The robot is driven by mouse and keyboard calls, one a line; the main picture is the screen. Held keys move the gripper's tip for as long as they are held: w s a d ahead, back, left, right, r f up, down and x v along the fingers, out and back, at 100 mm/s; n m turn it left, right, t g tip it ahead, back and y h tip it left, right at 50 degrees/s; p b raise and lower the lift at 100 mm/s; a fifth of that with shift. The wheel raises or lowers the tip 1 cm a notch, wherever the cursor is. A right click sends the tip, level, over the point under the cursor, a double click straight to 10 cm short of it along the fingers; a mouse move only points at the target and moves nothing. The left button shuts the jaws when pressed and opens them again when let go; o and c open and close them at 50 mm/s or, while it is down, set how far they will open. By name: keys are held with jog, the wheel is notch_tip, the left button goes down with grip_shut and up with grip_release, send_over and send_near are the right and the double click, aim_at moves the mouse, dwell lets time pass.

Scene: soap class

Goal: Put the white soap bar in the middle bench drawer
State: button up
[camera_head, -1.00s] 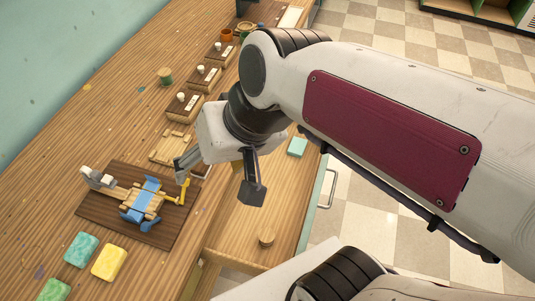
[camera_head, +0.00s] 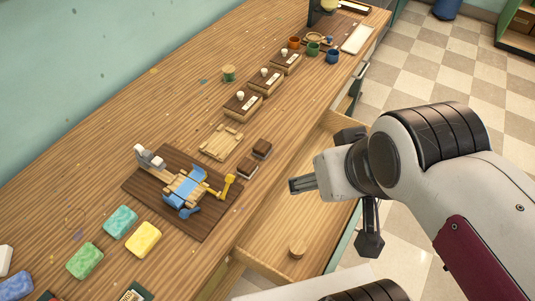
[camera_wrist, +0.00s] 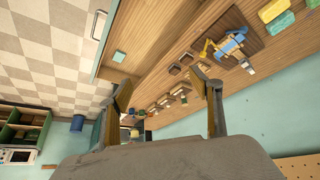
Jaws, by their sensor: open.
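A white bar (camera_head: 5,258), likely the white soap, is partly cut off at the left edge of the head view, on the bench top. An open wooden drawer (camera_head: 270,240) juts from the bench front; I cannot tell if it is the middle one. A teal soap bar (camera_wrist: 119,57) lies inside a drawer in the wrist view; my arm seems to hide it in the head view. My gripper (camera_head: 336,215) is open and empty above the open drawer, far right of the white bar. Its spread fingers also show in the wrist view (camera_wrist: 162,85).
Teal (camera_head: 121,221), yellow (camera_head: 143,239), green (camera_head: 85,260) and blue (camera_head: 15,286) soaps lie at the bench's near left. A dark board (camera_head: 210,222) holds a blue-and-wood device. A wooden tray (camera_head: 221,142), stamp-like blocks (camera_head: 243,103) and cups (camera_head: 313,48) stand farther back.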

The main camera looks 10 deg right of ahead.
dwell(0.4)
jog(key=w+a+r+m+g+y, duration=0.15)
jog(key=w+a+y, duration=0.3)
jog(key=a, duration=0.75)
jog(key=w+a+m+g+y, duration=0.1)
jog(key=w+a+g+y, duration=0.3)
jog(key=a, duration=0.7)
jog(key=m+y, duration=0.5)
jog(key=m, duration=0.5)
send_over(6, 251)
jog(key=w+d, duration=0.2)
jog(key=d, duration=1.3)
notch_tip(6, 251, down, 12)
jog(key=s+a+f+m, duration=0.1)
jog(key=a+f, duration=0.2)
jog(key=f, duration=0.1)
jog(key=s+a+f+m, duration=0.1)
jog(key=a+f+m, duration=0.1)
jog(key=a+f, duration=0.2)
jog(key=s+a+f+m, duration=0.2)
jog(key=a+f, duration=0.1)
jog(key=f, duration=0.2)
jog(key=shift+a+f+m, duration=0.25)
jog(key=shift+x, duration=1.3)
